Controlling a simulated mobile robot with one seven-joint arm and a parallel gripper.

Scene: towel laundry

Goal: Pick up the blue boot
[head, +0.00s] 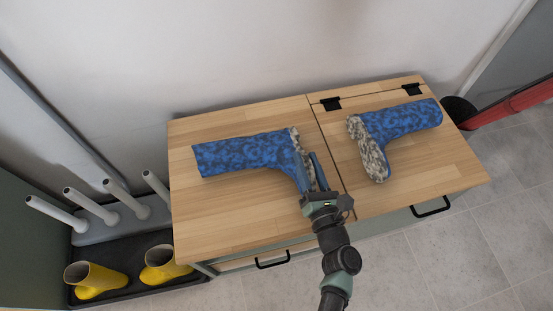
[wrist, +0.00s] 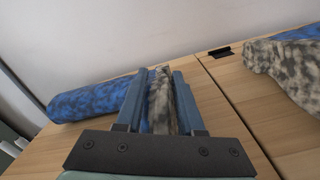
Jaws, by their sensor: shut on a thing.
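Two blue patterned boots with mottled grey-beige soles lie on their sides on the wooden cabinet top. The left blue boot (head: 243,153) has its shaft pointing left and its foot toward the front. My gripper (head: 318,177) is shut on this boot's foot, one finger on each side of it. In the wrist view, the left boot (wrist: 92,101) runs off to the left and its sole (wrist: 161,100) shows between the fingers (wrist: 160,100). The right blue boot (head: 403,120) lies apart, its sole facing left; part of it also shows in the wrist view (wrist: 283,64).
The wooden cabinet top (head: 235,215) has black hinges (head: 331,104) and a seam between its two lids. Left of it, yellow boots (head: 95,280) stand in a dark tray below a rack of pale pegs (head: 88,205). A wall runs behind the cabinet.

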